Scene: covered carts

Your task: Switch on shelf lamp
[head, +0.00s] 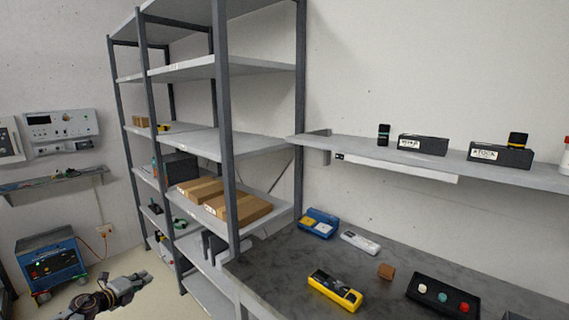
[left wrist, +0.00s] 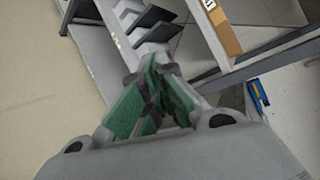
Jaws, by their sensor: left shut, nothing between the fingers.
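The shelf lamp (head: 400,169) is a long pale bar fixed under the front of the wall shelf on the right in the head view. A small dark switch (head: 340,157) shows at its left end. I see no clear glow from the bar. My left gripper (head: 141,281) is low at the bottom left of the head view, far from the lamp, above the floor. In the left wrist view its green-padded fingers (left wrist: 152,90) are together with nothing between them. The lamp does not show in the left wrist view. My right gripper is not in view.
The wall shelf (head: 540,176) holds black boxes. On the workbench (head: 390,250) are a yellow meter (head: 335,288), a blue device (head: 318,222), a white handheld (head: 360,242), a brown cylinder (head: 386,271) and a black button box (head: 443,295). A tall rack (head: 226,140) stands between my left gripper and the bench.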

